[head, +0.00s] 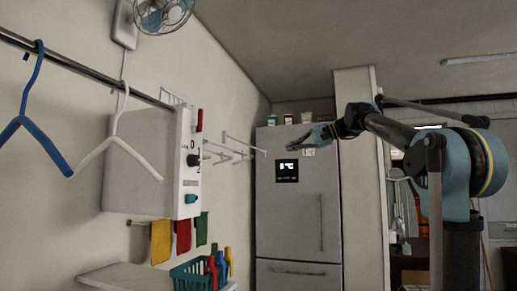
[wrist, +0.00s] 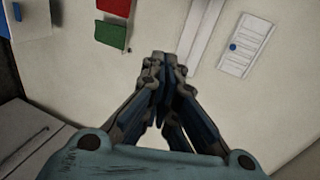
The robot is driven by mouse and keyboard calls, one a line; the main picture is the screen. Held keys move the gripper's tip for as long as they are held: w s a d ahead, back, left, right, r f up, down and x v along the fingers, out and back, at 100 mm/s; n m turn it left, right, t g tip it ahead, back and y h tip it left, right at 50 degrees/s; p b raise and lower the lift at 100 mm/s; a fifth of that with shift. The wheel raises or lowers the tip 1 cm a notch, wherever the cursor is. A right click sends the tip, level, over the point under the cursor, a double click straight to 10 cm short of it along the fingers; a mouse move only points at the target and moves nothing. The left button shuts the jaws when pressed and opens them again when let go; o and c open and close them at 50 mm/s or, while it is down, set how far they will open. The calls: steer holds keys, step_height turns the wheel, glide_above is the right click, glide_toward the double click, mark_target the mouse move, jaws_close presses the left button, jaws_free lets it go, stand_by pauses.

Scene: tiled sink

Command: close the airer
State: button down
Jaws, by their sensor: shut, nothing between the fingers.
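The airer (head: 232,150) is a set of thin pale bars on the left wall in the head view. Its bars stand out from the wall, so it looks extended. My gripper (head: 291,147) is to the right of the bars' outer end, in front of the fridge, and looks apart from them. In the wrist view the fingers (wrist: 160,62) meet at their tips and hold nothing. I cannot clearly make out the airer's bars in the wrist view.
A white box with a knob (head: 150,160) juts from the wall left of the airer. Blue (head: 36,125) and white (head: 118,135) hangers hang on a rail. Coloured cloths (head: 183,236) and a teal basket (head: 194,274) are below. A fridge (head: 298,210) stands behind.

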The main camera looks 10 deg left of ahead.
step_height(320, 180, up, 5)
steer(key=w+a+y, duration=0.1)
steer(key=w+a, duration=0.1)
steer(key=s+x, duration=0.1)
steer(key=x, duration=1.2)
steer(key=shift+w+a, duration=0.25)
steer(key=shift+w, duration=0.05)
steer(key=shift+f, duration=0.1)
